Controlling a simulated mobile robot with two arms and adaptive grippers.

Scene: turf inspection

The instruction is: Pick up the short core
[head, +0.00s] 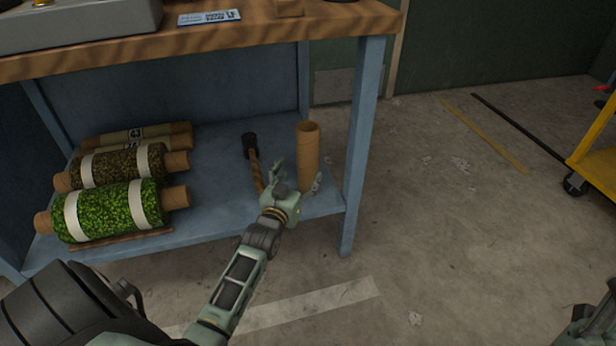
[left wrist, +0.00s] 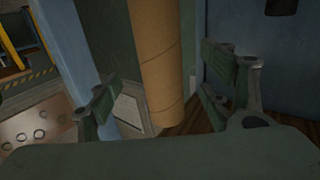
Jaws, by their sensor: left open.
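The short core (head: 308,155), a plain brown cardboard tube, stands upright on the lower blue shelf near its right front leg. My left gripper (head: 296,176) is open at the tube, with one finger on each side of its lower part in the head view. In the left wrist view the core (left wrist: 158,62) shows between the two spread fingers of the left gripper (left wrist: 160,88). Whether the fingers touch it cannot be told. A part of my right arm or gripper shows at the bottom right edge of the head view, too cut off to read.
Turf rolls, one green (head: 115,208) and one brown (head: 120,167), lie on the left of the lower shelf (head: 215,215). A black-headed mallet (head: 250,147) lies left of the core. The blue table leg (head: 360,150) stands close right. Floor to the right is clear up to a yellow cart (head: 597,160).

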